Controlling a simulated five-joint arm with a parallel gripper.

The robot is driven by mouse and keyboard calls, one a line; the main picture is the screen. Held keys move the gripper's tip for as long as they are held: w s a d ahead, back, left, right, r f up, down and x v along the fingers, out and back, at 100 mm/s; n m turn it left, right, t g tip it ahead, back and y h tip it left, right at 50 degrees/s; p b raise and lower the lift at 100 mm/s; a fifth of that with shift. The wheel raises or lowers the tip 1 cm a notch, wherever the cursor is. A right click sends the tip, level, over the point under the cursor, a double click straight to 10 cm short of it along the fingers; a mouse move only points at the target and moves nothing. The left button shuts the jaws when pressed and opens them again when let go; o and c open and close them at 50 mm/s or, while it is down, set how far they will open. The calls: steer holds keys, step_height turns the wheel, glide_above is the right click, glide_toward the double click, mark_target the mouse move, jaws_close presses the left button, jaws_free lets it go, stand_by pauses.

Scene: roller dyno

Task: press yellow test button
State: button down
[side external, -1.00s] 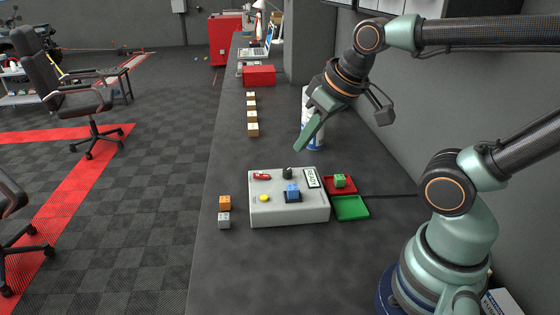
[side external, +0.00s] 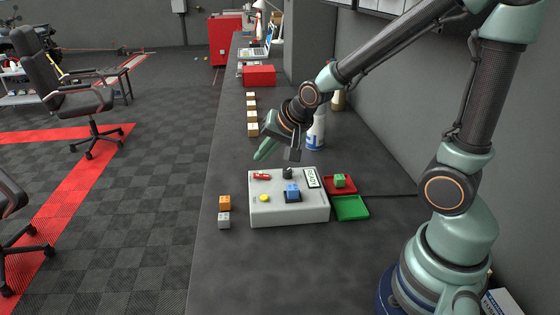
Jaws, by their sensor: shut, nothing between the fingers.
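The yellow test button (side external: 264,198) sits on the top of a light grey control box (side external: 290,215), toward its left front. The box also carries a red switch (side external: 262,176), a black knob (side external: 287,173), a small labelled display (side external: 312,178) and a blue cube (side external: 292,191) on a dark pad. My gripper (side external: 262,154) is shut and empty. It hangs above and behind the box's back left edge, apart from the button, with its fingers pointing down and left. The button is in plain view.
The bench front is clear.

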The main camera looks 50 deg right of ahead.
mark_target(266, 198)
steer(key=shift+f, duration=0.1)
steer(key=shift+f, duration=4.35)
steer(key=shift+d+f, duration=0.1)
steer(key=shift+f, duration=0.3)
steer(key=shift+f, duration=0.4)
steer(key=shift+r, duration=0.8)
steer(key=shift+r, duration=0.1)
